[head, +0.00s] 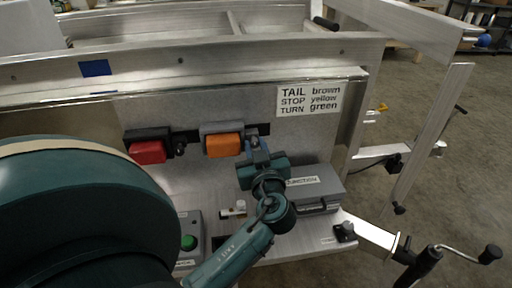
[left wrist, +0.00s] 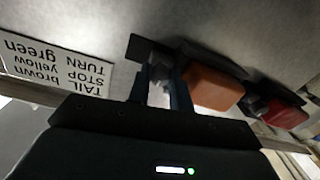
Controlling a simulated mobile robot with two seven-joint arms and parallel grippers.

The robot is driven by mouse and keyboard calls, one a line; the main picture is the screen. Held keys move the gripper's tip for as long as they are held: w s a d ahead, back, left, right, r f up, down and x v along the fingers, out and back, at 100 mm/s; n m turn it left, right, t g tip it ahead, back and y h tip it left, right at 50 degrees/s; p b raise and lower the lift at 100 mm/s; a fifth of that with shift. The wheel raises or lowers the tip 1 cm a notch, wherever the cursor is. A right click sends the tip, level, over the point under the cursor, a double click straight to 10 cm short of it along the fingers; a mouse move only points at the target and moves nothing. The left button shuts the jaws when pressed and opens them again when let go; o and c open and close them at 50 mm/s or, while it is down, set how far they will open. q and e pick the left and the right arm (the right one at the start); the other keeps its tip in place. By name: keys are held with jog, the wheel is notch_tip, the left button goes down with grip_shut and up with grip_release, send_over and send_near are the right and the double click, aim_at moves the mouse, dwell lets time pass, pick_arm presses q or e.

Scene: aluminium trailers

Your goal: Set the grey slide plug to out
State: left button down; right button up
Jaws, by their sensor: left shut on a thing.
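My left gripper (head: 257,148) reaches up to the trailer panel, just right of the orange lamp (head: 223,145). In the left wrist view its two dark fingers (left wrist: 161,78) are closed around a small grey part, which appears to be the grey slide plug (left wrist: 160,62), beside the orange lamp (left wrist: 212,88). The fingers hide much of the plug, and I cannot tell how far it is slid. In the head view the gripper mostly covers it. My right gripper is not in view.
A red lamp (head: 148,150) sits left of the orange one. A wiring label (head: 309,100) is above right. A grey junction box (head: 318,188) stands close right of my wrist, and a box with a green button (head: 188,243) is below left.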

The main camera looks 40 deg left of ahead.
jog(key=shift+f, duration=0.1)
pick_arm(q)
jog(key=shift+w+d+f+b, duration=0.2)
jog(key=shift+w+b, duration=0.1)
jog(key=shift+b, duration=0.2)
jog(key=shift+w+d+r+b, duration=0.25)
jog(key=shift+w+d+b, duration=0.6)
jog(key=shift+w, duration=0.15)
jog(key=c, duration=1.5)
grip_release()
jog(key=shift+w, duration=0.1)
jog(key=shift+c, duration=0.2)
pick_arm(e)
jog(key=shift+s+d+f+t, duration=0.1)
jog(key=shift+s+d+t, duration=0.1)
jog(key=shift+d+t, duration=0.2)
pick_arm(q)
jog(key=shift+f, duration=0.1)
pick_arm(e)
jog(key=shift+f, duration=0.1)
